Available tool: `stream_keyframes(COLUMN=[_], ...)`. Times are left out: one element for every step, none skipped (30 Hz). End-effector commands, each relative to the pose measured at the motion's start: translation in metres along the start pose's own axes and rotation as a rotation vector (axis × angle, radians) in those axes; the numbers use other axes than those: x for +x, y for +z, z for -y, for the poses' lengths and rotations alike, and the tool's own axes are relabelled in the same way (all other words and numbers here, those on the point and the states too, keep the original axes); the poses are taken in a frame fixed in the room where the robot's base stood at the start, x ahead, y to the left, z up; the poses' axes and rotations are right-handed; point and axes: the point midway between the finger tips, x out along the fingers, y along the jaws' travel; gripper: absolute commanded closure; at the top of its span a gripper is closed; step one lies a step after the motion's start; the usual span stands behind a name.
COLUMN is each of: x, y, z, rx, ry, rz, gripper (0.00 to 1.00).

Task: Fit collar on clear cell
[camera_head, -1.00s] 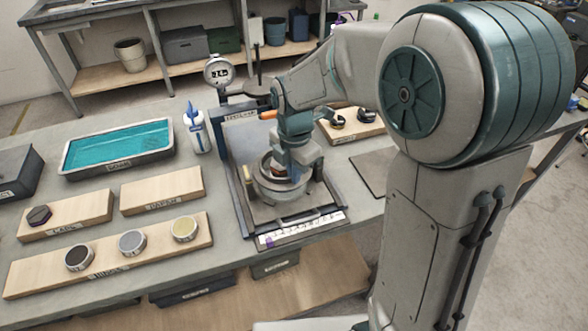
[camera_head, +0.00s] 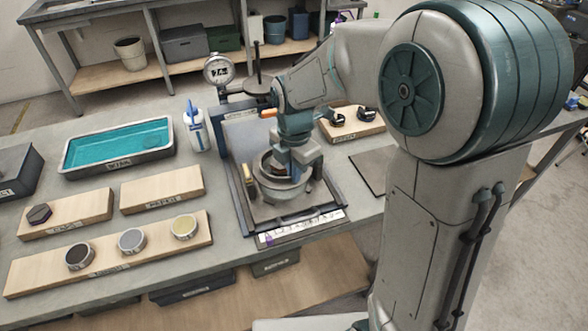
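My gripper (camera_head: 288,172) points down into a round grey metal holder (camera_head: 284,210) on the dark lever frame (camera_head: 243,205). Its fingers are partly hidden by the gripper body and the holder's rim, so I cannot tell whether they are open or shut, or what is between them. I cannot make out the collar or the clear cell for certain in or around the holder. Three short round cups, a dark one (camera_head: 80,256), a grey one (camera_head: 132,241) and a yellowish one (camera_head: 184,227), stand on the front wooden board.
A dial gauge (camera_head: 218,70) and an orange handle (camera_head: 268,113) stand at the frame's back. A tray of teal liquid (camera_head: 165,153), a white bottle (camera_head: 196,127) and a board with a dark hexagonal piece (camera_head: 39,214) lie left. Dark round parts (camera_head: 338,118) sit on a board behind right.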

Motion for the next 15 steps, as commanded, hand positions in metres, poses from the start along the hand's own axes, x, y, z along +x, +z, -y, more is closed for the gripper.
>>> stream_keyframes(x=[0.0009, 0.0013, 0.0017, 0.0021, 0.0025, 0.0029, 0.0033, 0.0037, 0.0042, 0.0038, 0.0037, 0.0036, 0.0036, 0.0036, 0.0036], y=[0.0001, 0.0001, 0.0001, 0.0001, 0.0001, 0.0001, 0.0001, 0.0001, 0.0001, 0.0001, 0.0001, 0.0001, 0.0001, 0.0001, 0.0001], z=[-0.0001, -0.0001, -0.0001, -0.0001, -0.0001, -0.0001, -0.0001, -0.0001, -0.0001, -0.0001, -0.0002, -0.0001, -0.0002, -0.0001, -0.0002], rx=[0.0, 0.0, 0.0, 0.0, 0.0, 0.0, 0.0, 0.0, 0.0, 0.0, 0.0, 0.0, 0.0, 0.0, 0.0], ry=[0.0, 0.0, 0.0, 0.0, 0.0, 0.0, 0.001, 0.0, 0.001, 0.001, 0.001, 0.001, 0.001, 0.001, 0.001], rz=[0.0, 0.0, 0.0, 0.0, 0.0, 0.0, 0.0, 0.0, 0.0, 0.0, 0.0, 0.0, 0.0, 0.0, 0.0], gripper=[1.0, 1.0, 1.0, 1.0, 1.0, 1.0, 1.0, 1.0, 1.0, 1.0, 1.0, 1.0, 1.0, 1.0, 0.85])
